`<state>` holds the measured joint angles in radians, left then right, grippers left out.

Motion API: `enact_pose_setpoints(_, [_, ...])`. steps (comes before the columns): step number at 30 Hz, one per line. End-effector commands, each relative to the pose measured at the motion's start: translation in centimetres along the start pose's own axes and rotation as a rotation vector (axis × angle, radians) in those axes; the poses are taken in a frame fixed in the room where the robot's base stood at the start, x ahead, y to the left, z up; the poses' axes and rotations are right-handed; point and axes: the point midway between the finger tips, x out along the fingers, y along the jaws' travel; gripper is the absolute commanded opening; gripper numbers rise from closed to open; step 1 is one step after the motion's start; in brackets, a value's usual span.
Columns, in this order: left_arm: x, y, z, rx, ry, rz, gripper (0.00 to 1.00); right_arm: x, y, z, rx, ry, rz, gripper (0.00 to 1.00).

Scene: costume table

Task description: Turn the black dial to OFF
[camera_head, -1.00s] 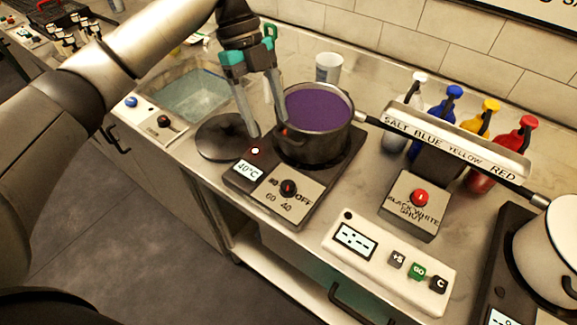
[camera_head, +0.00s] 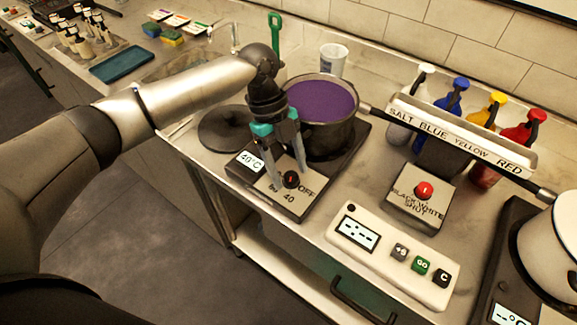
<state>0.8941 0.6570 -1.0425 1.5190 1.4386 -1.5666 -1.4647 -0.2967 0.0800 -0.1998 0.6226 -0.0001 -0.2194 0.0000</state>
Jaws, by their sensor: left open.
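The black dial (camera_head: 291,180) with a red mark sits on the front panel of the hot plate (camera_head: 300,207). Printed labels "OFF", "60" and "40" stand around it; the left label is hidden behind a finger. The plate's display (camera_head: 250,162) reads 40°C. My left gripper (camera_head: 288,180) is open and points down at the panel, its fingertips to either side of the dial. I cannot tell whether they touch it. A dark pot (camera_head: 330,135) of purple liquid stands on the plate behind the gripper. My right gripper is not in view.
A round black lid (camera_head: 222,130) lies left of the plate. A white cup (camera_head: 333,60) stands behind the pot. A button box (camera_head: 420,205), a timer panel (camera_head: 385,262) and a labelled bottle rack (camera_head: 460,138) are to the right. A white pot (camera_head: 550,245) is at far right.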

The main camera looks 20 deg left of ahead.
Motion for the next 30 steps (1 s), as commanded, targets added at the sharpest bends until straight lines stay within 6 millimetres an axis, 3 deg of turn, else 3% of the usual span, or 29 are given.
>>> enact_pose_setpoints(4, [0.0,0.0,-0.01,0.0,0.0,0.0,0.67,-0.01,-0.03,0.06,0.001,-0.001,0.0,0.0])
enact_pose_setpoints(22, [-0.04,0.01,-0.01,0.0,0.0,0.001,0.0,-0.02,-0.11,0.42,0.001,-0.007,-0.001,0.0])
enact_pose_setpoints(30, [-0.08,0.03,-0.02,-0.003,0.0,0.0,0.0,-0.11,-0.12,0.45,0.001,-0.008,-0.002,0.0])
